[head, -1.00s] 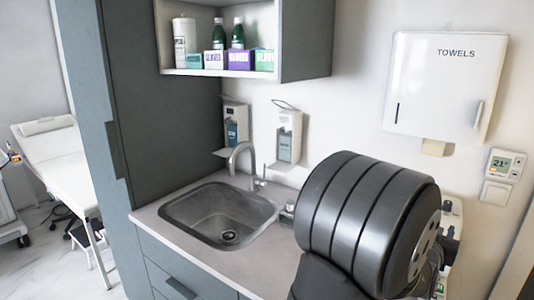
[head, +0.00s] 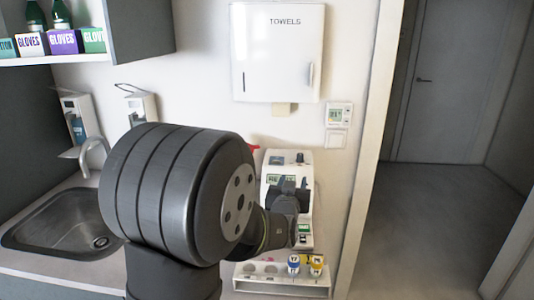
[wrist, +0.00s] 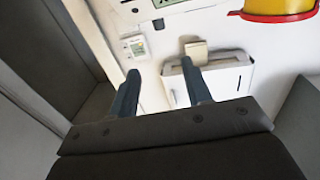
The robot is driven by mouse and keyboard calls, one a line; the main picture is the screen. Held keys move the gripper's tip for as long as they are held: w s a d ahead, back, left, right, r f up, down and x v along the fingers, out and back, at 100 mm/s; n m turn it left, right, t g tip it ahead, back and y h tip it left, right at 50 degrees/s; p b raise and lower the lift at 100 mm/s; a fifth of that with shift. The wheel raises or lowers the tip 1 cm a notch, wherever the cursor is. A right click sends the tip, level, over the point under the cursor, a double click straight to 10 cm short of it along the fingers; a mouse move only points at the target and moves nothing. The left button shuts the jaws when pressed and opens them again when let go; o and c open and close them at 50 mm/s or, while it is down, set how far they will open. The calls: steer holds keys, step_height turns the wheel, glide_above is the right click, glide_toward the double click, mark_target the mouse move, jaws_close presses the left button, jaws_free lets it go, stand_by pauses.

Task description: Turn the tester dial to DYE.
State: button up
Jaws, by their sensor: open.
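The white tester (head: 305,172) stands on the counter against the wall, right of my arm in the head view. Its upper panel has a small blue-dark knob (head: 299,157) and a dark feature beside it; I cannot read the marks or tell which is the dial. A green-lit display shows below them. My gripper (head: 287,185) is in front of the tester's middle and covers part of it; contact cannot be told. In the wrist view my gripper (wrist: 161,88) has its two fingers apart with nothing between them. A white edge of the tester (wrist: 175,6) shows at the top there.
A white rack (head: 278,284) with a blue-capped vial (head: 294,264) and a yellow-capped vial (head: 317,266) lies before the tester. A yellow container with a red rim (wrist: 280,10) is beside it. The sink (head: 60,222) is left; a towel dispenser (head: 278,55) hangs above.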

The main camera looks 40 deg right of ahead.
mark_target(300, 156)
steer(key=x, duration=1.7)
steer(key=shift+c, duration=0.5)
steer(key=shift+r, duration=0.1)
steer(key=c, duration=0.9)
